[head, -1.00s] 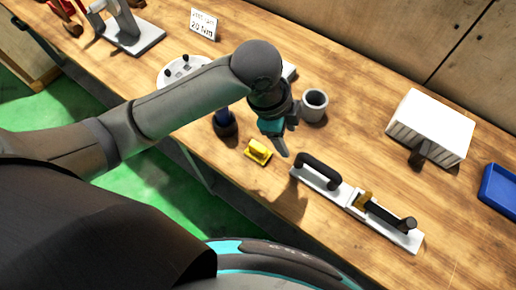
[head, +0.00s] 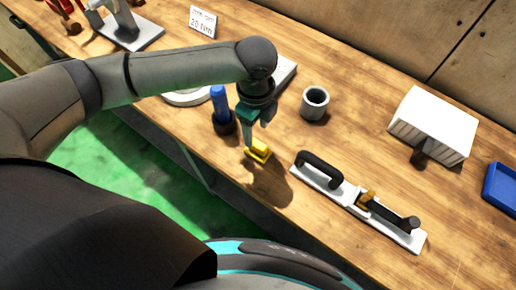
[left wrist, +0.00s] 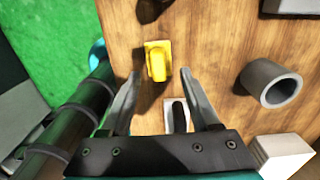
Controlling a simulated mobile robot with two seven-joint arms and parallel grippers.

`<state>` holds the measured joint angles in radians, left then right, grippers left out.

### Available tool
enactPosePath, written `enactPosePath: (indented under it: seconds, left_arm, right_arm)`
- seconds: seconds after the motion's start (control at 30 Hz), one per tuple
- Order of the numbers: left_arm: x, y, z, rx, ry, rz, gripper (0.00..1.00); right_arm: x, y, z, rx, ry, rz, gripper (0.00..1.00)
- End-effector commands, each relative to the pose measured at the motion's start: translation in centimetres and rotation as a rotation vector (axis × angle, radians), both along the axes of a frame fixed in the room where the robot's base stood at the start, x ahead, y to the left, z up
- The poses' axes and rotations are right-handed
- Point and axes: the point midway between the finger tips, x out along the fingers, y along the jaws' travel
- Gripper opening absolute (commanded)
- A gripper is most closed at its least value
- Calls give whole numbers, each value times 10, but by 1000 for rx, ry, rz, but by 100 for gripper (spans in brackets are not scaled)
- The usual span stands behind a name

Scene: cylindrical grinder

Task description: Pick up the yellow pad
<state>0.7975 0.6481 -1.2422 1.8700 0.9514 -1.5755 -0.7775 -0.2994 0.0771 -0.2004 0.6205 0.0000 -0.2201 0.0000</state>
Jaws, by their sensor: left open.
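The yellow pad (head: 258,151) lies on the wooden table near its front edge in the head view. It has a raised grip on a flat base, and in the left wrist view the pad (left wrist: 157,61) is just beyond the fingertips. My left gripper (head: 248,146) points down close to the pad and hides part of it in the head view. In the left wrist view the gripper (left wrist: 159,73) is open with nothing between its fingers. My right gripper is not in view.
A blue-handled tool in a dark holder (head: 222,118) stands just left of the pad. A grey cup (head: 314,102) is behind it to the right. A white plate with black handles (head: 355,195) lies to the right. A white block (head: 433,122) and blue tray (head: 501,187) are farther right.

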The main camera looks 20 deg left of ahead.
Motion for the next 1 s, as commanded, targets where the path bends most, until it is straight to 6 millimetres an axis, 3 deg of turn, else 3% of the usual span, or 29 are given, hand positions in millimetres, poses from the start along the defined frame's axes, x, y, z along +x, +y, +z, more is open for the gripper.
enactPosePath:
  seconds: [0.27,0.53,0.87,1.0]
  left_arm:
    - [-1,-1,-22,0,1,0,62]
    - [-5,-4,-61,1,0,0,62]
    - [-5,-4,-67,0,-2,0,62]
    - [-5,-4,-67,0,-2,-1,47]
  right_arm:
    - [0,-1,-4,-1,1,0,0]
    - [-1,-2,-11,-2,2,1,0]
    - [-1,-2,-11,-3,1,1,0]
    - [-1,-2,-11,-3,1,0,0]
